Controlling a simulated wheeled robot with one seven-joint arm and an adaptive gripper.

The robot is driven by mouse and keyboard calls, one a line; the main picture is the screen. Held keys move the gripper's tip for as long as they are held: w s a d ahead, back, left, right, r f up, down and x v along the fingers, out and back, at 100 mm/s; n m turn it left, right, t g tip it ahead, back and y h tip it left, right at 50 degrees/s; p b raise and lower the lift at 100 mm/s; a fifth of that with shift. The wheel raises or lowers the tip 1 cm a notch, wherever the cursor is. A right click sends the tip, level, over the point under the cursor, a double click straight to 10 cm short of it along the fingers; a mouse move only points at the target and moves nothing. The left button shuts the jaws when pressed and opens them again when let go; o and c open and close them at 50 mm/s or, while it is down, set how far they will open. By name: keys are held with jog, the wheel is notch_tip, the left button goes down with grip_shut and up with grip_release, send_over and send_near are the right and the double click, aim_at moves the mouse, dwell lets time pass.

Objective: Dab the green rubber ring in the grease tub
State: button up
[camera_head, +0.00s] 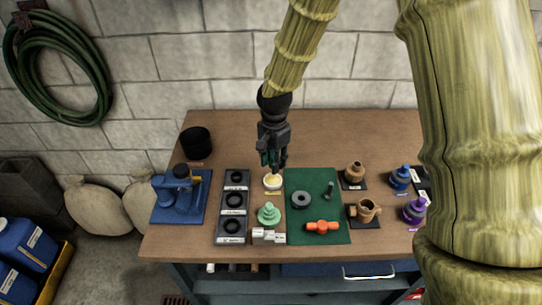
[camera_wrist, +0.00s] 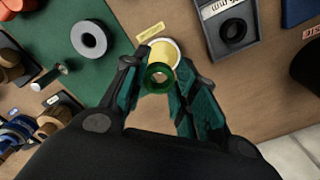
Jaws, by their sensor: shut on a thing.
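The grease tub (camera_head: 272,183) is a small white round pot with yellow grease, standing on the bench left of the green mat. In the wrist view the tub (camera_wrist: 178,48) lies just beyond my fingertips, partly hidden by the ring. My gripper (camera_head: 273,163) is over the tub, pointing down. In the wrist view my gripper (camera_wrist: 158,72) is shut on the green rubber ring (camera_wrist: 149,73), which sits between the two fingertips. The ring overlaps the tub in that view. I cannot tell whether it touches the grease.
Left stand a dark tray (camera_head: 234,205) of black rings and a blue device (camera_head: 180,192). A pale green stepped cone (camera_head: 269,214) stands in front. The green mat (camera_head: 315,183) holds a grey ring (camera_head: 301,200) and orange part (camera_head: 322,227). Jugs (camera_head: 366,211) stand right.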

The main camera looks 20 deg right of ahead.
aim_at(272, 178)
jog(key=shift+s+f, duration=0.1)
jog(key=shift+f, duration=0.25)
jog(key=f, duration=0.1)
jog(key=w+f+b, duration=0.1)
jog(key=f+b, duration=0.1)
jog(key=shift+w+a+f, duration=0.1)
jog(key=shift+w+f, duration=0.15)
jog(key=shift+w, duration=0.05)
jog(key=shift+s+f+b, duration=0.45)
jog(key=shift+f+b, duration=0.1)
jog(key=shift+b, duration=0.15)
jog(key=shift+w+f, duration=0.25)
jog(key=shift+f, duration=0.05)
jog(key=shift+s+r, duration=0.15)
jog(key=shift+s, duration=0.05)
jog(key=shift+w, duration=0.1)
jog(key=shift+f, duration=0.35)
dwell(1.0)
